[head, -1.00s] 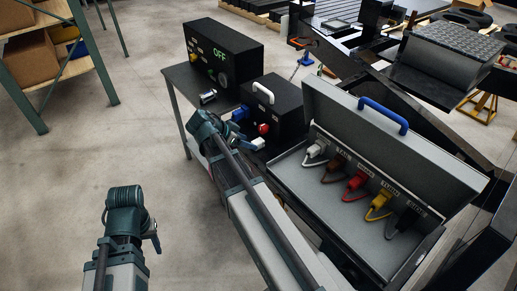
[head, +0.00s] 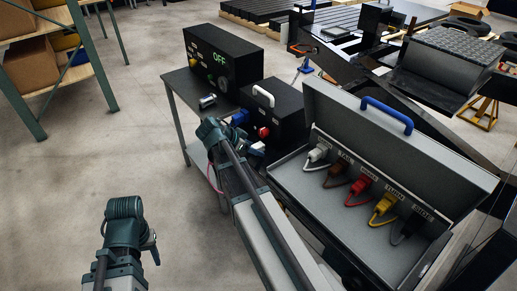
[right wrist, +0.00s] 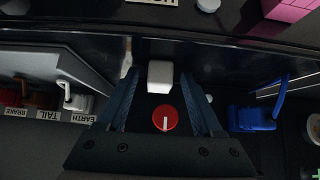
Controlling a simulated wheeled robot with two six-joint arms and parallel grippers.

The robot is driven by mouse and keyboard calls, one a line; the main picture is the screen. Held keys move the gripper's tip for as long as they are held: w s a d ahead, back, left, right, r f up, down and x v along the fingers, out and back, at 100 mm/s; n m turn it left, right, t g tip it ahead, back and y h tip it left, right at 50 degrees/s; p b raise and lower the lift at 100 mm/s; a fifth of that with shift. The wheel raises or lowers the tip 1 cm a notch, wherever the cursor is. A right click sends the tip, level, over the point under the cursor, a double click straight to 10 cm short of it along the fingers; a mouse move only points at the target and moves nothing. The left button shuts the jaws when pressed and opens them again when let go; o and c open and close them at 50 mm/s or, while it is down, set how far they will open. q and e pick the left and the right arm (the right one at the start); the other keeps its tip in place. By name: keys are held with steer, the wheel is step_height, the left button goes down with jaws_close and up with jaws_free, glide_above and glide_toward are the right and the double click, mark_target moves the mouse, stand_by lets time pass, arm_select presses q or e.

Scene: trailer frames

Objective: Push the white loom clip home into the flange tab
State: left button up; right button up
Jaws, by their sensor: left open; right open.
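A small white block (right wrist: 160,75), which looks like the loom clip, shows between the fingertips in the right wrist view. My right gripper (right wrist: 162,82) is open, with one finger on each side of the block; I cannot tell whether either touches it. In the head view my right gripper (head: 252,147) is beside the black box, partly hidden by its own arm. My left gripper (head: 152,241) is open and empty, low over bare floor at the left. I cannot make out the flange tab.
The black box (head: 275,112) carries a red knob (right wrist: 165,118) and a blue connector (right wrist: 250,118) close to my right fingers. A grey open case (head: 340,205) with several coloured plugs stands to the right. A black OFF unit (head: 222,62) stands behind.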

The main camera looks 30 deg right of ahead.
mark_target(259, 144)
stand_by(0.6)
jaws_close()
steer(key=shift+r, duration=0.15)
steer(key=shift+r+p, duration=1.4)
steer(key=shift+p, duration=0.15)
